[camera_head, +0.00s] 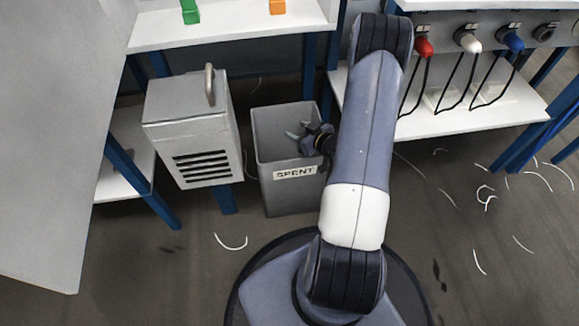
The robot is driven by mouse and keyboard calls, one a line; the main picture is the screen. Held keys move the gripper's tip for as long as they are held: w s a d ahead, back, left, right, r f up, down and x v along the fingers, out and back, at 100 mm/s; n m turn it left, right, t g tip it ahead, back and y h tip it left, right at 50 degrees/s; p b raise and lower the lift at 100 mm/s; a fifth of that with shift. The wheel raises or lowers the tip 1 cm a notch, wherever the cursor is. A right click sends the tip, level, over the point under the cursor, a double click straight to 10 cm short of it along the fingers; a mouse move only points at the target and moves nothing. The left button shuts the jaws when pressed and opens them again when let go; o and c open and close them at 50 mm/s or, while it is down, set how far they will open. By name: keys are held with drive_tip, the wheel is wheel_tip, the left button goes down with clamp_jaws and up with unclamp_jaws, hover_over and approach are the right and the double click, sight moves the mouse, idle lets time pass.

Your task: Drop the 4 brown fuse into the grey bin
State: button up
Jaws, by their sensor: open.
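The grey bin (289,194) stands on the floor just right of the grey vented box, with a label reading "SPENT" on its front. My gripper (294,136) is at the mouth of the bin, over its right part, with its fingers spread and pointing left. I see nothing between the fingers. No brown fuse shows in this view. The floor of the bin is dark and partly hidden by my gripper and the bin's front wall, so I cannot tell what lies inside.
A grey vented box (190,132) with a handle stands left of the bin. A shelf (220,22) behind carries a green block (189,11) and an orange block (277,6). Red (423,46), white (468,41) and blue (512,40) plugs with cables are at right. Thread scraps litter the floor.

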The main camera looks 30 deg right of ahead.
drive_tip(key=p+v, duration=0.3)
drive_tip(key=v, duration=0.7)
drive_tip(key=shift+s, duration=0.4)
drive_tip(key=shift+d+r, duration=0.1)
drive_tip(key=b+x, duration=0.4)
drive_tip(key=x, duration=0.7)
drive_tip(key=shift+r+p, duration=2.15)
drive_tip(key=shift+r, duration=0.4)
drive_tip(key=shift+f, duration=0.15)
